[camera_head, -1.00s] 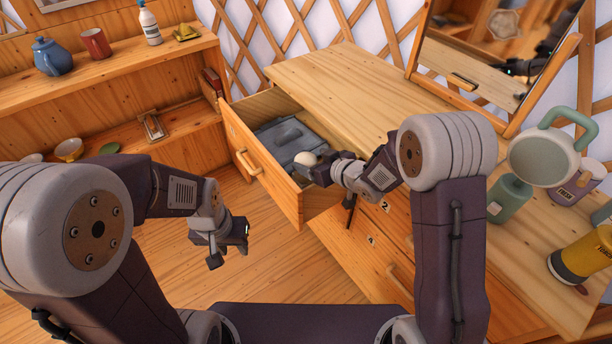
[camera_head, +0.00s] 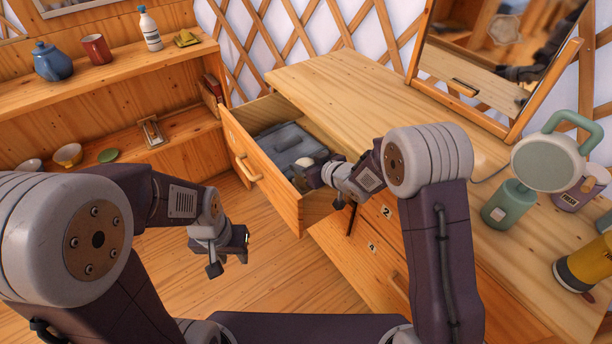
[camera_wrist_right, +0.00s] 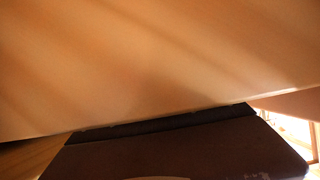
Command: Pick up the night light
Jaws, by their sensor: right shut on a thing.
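The night light appears as a small white rounded thing (camera_head: 304,162) in the open drawer (camera_head: 262,178), in the head view. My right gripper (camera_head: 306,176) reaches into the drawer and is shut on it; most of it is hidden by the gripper. In the right wrist view a smooth, warm beige surface (camera_wrist_right: 160,70) fills most of the picture, very close above the dark gripper edge. My left gripper (camera_head: 229,256) hangs open and empty over the floor, left of the drawer.
A grey folded-looking item (camera_head: 283,142) lies in the drawer. The dresser top (camera_head: 350,90) is clear behind it. A mirror (camera_head: 490,60), a green bottle (camera_head: 508,205) and a yellow container (camera_head: 588,262) stand to the right. A shelf (camera_head: 120,75) stands at the left.

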